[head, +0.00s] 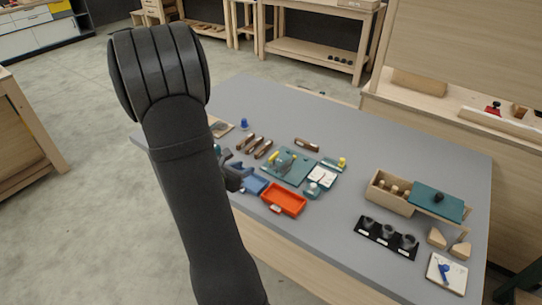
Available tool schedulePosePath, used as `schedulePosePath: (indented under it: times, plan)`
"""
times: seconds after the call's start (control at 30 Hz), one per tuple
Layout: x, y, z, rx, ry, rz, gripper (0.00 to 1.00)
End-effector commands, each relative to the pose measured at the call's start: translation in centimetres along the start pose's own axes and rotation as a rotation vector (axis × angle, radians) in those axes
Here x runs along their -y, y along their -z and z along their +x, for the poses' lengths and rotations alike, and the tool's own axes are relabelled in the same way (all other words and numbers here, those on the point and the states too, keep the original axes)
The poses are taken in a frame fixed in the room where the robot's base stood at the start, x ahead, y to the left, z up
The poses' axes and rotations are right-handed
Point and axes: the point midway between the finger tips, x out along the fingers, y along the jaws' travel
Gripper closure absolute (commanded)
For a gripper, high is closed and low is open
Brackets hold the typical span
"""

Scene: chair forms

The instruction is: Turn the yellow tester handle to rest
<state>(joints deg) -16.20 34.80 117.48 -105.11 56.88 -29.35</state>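A small yellow part (342,161) sits on a narrow teal base at the right of the group on the grey table (400,150). A second yellow part (272,157) shows at the left edge of a teal board (297,176) that carries a grey fixture (284,163). I cannot tell which yellow part is the tester handle, or its exact angle. My gripper (232,178) shows only as a dark shape left of the board, mostly hidden behind my arm. Its fingers cannot be made out.
An orange tray (284,213) and a blue tray (254,184) lie in front of the board. Several brown-and-dark pieces (250,145) lie behind it. A wooden box (377,202) and a black cup holder (369,240) stand at the right. The table's back right is clear.

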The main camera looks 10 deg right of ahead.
Motion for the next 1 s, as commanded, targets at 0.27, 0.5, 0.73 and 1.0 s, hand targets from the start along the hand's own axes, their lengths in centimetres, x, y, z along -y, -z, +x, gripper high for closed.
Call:
schedulePosePath:
  times: [0.27,0.5,0.73,1.0]
  plan:
    - [0.2,0.0,4.5,-0.001,0.006,0.003,0.67]
    - [0.2,0.0,9.8,-0.002,0.006,0.005,0.67]
    - [0.2,0.0,14.4,-0.002,0.006,0.006,0.67]
    - [0.2,-0.1,16.9,-0.002,0.004,0.006,0.67]
